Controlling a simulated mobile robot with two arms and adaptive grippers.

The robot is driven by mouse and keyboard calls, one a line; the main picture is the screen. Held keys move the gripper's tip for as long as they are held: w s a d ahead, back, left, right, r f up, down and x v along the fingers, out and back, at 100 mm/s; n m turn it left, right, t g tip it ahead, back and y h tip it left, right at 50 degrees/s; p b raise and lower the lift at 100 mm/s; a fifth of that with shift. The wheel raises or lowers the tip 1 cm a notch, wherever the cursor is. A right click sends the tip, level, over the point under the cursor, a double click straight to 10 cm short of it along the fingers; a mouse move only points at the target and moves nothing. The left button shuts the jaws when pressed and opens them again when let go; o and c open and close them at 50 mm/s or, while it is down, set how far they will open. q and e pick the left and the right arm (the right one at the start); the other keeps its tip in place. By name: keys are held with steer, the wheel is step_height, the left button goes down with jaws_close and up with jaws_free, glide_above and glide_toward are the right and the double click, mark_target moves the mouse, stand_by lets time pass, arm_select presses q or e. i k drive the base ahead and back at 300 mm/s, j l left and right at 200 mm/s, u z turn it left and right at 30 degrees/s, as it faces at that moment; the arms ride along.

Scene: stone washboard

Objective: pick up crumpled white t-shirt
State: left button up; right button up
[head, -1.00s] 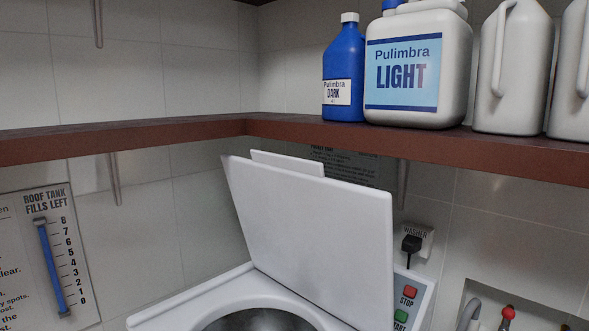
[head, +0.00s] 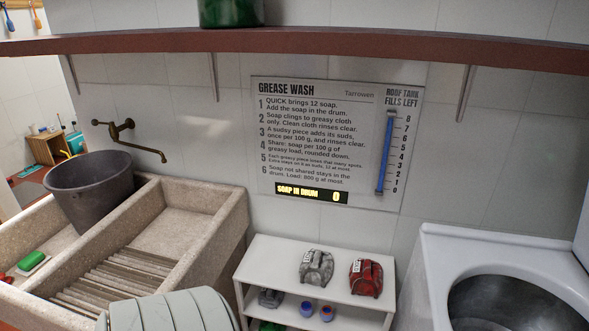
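A crumpled grey-white bundle (head: 316,266) with dark marks and a small tag sits on top of the low white shelf unit (head: 262,250). It may be the white t-shirt, but I cannot tell for sure. A crumpled red bundle (head: 366,278) with a tag sits to its right, apart from it. A greyish item (head: 270,298) lies on the level below, partly hidden. Neither of my grippers is in view.
A stone washboard sink (head: 190,222) with a dark bucket (head: 88,190) stands at left. An open-topped washer (head: 450,245) stands at right. A pale ribbed rounded object (head: 170,313) is at the bottom. The display (head: 312,193) reads 0.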

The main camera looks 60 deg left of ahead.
mark_target(315, 270)
steer(key=u, duration=1.7)
